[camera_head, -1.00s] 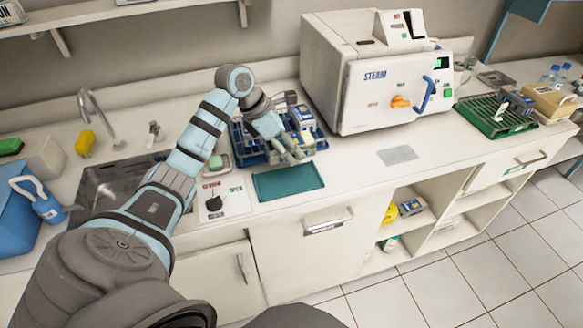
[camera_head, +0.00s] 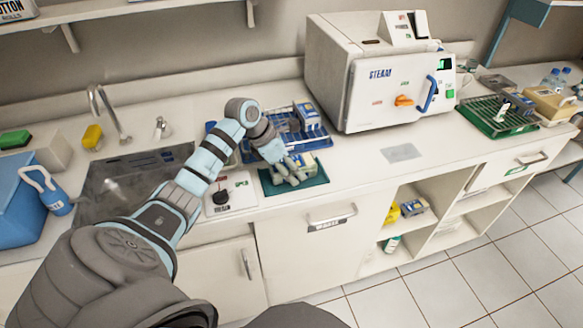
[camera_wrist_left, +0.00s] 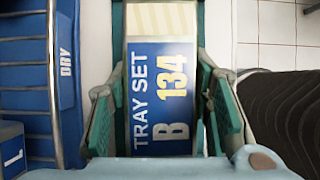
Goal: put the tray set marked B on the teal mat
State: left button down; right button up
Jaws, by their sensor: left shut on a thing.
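The tray set marked B (camera_wrist_left: 158,95) is a packet with a blue label reading "TRAY SET B 134" in the left wrist view. In the head view the tray set (camera_head: 306,162) is over the teal mat (camera_head: 312,181) at the counter's front. My left gripper (camera_head: 289,176) is shut on it, with one finger along each side in the wrist view (camera_wrist_left: 161,125). I cannot tell whether its underside touches the mat. The hand hides part of the packet and mat. My right gripper is not in view.
A blue wire rack (camera_head: 318,141) with another blue packet (camera_head: 305,115) stands just behind the mat. The white steam sterilizer (camera_head: 372,85) is to the right. Counter right of the mat is mostly clear.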

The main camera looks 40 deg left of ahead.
pick_arm(q)
jog(key=shift+s+f, duration=0.1)
jog(key=shift+f, duration=0.15)
jog(key=c, duration=1.2)
grip_release()
jog(key=shift+c, duration=0.2)
jog(key=o, duration=0.4)
jog(key=shift+c, duration=0.2)
jog(key=shift+o, duration=0.2)
jog(key=shift+w+f, duration=0.15)
jog(key=shift+w, duration=0.1)
jog(key=shift+s, duration=0.1)
jog(key=shift+r, duration=0.2)
jog(key=shift+r+p, duration=0.35)
jog(key=shift+p, duration=0.05)
jog(key=v, duration=1.2)
jog(key=shift+a+r+p, duration=0.1)
jog(key=shift+r+p, duration=0.1)
jog(key=shift+p, duration=0.1)
